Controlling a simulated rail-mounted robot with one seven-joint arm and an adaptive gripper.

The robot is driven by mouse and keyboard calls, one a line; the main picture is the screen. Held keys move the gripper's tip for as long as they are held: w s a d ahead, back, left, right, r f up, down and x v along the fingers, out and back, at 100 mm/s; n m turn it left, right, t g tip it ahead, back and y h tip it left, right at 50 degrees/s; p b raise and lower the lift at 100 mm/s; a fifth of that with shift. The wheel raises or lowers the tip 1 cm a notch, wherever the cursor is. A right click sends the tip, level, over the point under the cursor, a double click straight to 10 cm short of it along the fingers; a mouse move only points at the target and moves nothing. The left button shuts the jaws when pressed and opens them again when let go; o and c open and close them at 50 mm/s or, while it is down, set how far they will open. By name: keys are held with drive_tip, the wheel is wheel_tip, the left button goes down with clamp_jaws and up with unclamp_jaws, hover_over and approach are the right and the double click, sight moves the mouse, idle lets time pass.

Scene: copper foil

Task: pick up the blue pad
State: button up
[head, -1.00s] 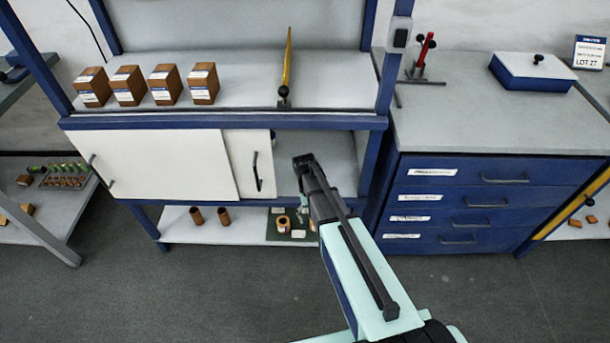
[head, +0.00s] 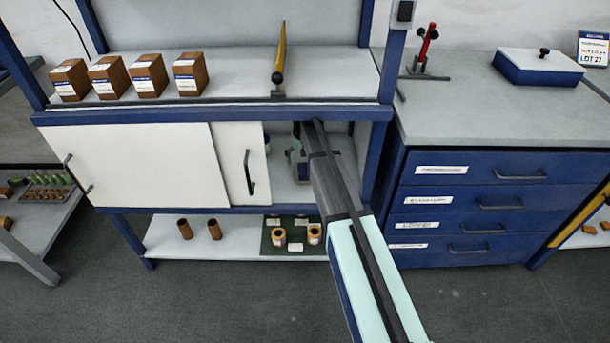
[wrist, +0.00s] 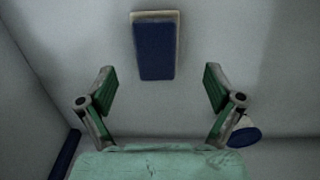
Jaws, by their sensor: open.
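The blue pad (wrist: 155,50) is a dark blue rectangle on a pale backing, at the top middle of the wrist view. It lies on a grey surface inside the cabinet. My gripper (wrist: 160,88) is open, with its green-lined fingers spread wide to the left and right. The pad is ahead of the fingertips and about midway between them, with nothing between the fingers. In the head view my gripper (head: 297,156) is inside the open right bay of the cabinet, partly hidden by my own arm. I cannot make out the pad in the head view.
A round blue-and-white object (wrist: 244,134) is beside the right finger. The white sliding door (head: 232,160) bounds the bay on the left, the blue post (head: 374,165) on the right, and the bench edge (head: 200,113) above. Brown boxes (head: 147,78) stand on top.

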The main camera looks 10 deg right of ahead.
sight(304, 169)
drive_tip(key=shift+d+f+b, duration=0.15)
drive_tip(key=shift+f+b, duration=0.05)
drive_tip(key=shift+f, duration=1.15)
drive_tip(key=shift+d+f+b, duration=0.1)
drive_tip(key=shift+f+b, duration=0.05)
drive_tip(key=shift+f, duration=1.2)
drive_tip(key=c, duration=1.5)
